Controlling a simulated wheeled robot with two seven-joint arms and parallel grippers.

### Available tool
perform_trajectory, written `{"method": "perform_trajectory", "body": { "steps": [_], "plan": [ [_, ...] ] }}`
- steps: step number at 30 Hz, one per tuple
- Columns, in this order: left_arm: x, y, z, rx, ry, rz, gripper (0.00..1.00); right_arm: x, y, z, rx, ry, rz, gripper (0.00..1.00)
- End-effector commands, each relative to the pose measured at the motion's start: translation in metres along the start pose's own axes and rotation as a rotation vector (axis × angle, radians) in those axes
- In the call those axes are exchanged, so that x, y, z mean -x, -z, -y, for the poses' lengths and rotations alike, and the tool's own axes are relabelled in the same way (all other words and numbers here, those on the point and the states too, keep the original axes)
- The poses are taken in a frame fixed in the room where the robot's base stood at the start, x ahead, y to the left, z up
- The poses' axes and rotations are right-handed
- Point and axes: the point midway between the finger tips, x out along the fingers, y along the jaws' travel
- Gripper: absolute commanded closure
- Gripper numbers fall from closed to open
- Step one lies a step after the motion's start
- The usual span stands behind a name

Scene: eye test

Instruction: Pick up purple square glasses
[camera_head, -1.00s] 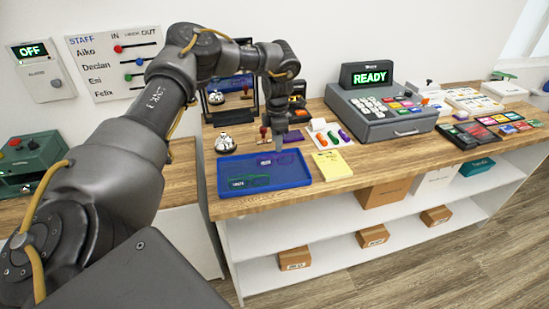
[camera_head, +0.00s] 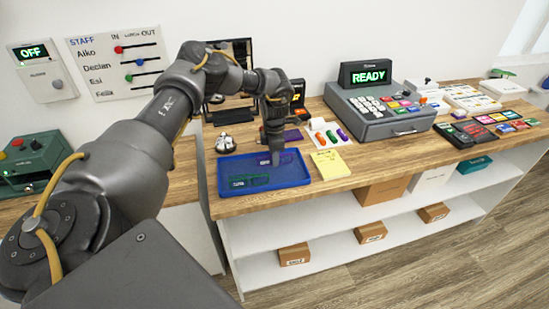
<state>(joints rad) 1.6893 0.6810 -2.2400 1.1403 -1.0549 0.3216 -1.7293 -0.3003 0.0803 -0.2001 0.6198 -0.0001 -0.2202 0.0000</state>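A blue tray (camera_head: 295,182) lies on the wooden counter, left of the yellow notepad. In it, purple glasses (camera_head: 263,161) lie toward the back and green glasses (camera_head: 246,182) lie toward the front left. My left gripper (camera_head: 275,160) points down into the tray, right at the purple glasses, and covers part of them. The fingers are too small and dark to tell whether they are open or shut, or whether they touch the glasses. The glasses' lens shape is hard to make out. My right gripper is not in view.
A silver bell (camera_head: 225,144) stands behind the tray. A yellow notepad (camera_head: 331,165) lies to its right, with a white holder of coloured pieces (camera_head: 326,135) behind. A grey cash register (camera_head: 375,115) stands farther right. The counter's front edge runs close before the tray.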

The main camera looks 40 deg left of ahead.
Motion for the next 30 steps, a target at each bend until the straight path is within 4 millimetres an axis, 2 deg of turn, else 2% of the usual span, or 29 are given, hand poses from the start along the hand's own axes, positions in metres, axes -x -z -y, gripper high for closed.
{"method": "perform_trajectory", "body": {
  "steps": [1,6,7,14,19,23,30],
  "plan": [
    [0.0,0.0,0.0,0.0,0.0,0.0,0.67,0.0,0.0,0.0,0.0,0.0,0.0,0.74],
    [0.0,0.0,0.0,0.0,0.0,0.0,0.9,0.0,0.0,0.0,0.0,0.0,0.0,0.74],
    [0.0,0.0,0.0,0.0,0.0,0.0,0.91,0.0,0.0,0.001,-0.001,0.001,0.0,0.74],
    [0.001,0.0,0.0,0.0,0.0,0.0,0.91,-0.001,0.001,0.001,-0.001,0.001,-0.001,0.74],
    [0.009,-0.001,0.0,-0.001,-0.001,0.003,0.91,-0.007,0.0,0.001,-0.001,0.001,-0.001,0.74],
    [0.027,-0.002,-0.001,0.0,-0.002,0.006,0.91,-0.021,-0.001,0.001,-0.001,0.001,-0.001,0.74],
    [0.081,0.013,0.042,-0.006,0.0,0.008,0.91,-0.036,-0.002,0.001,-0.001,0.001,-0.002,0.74]
  ]
}}
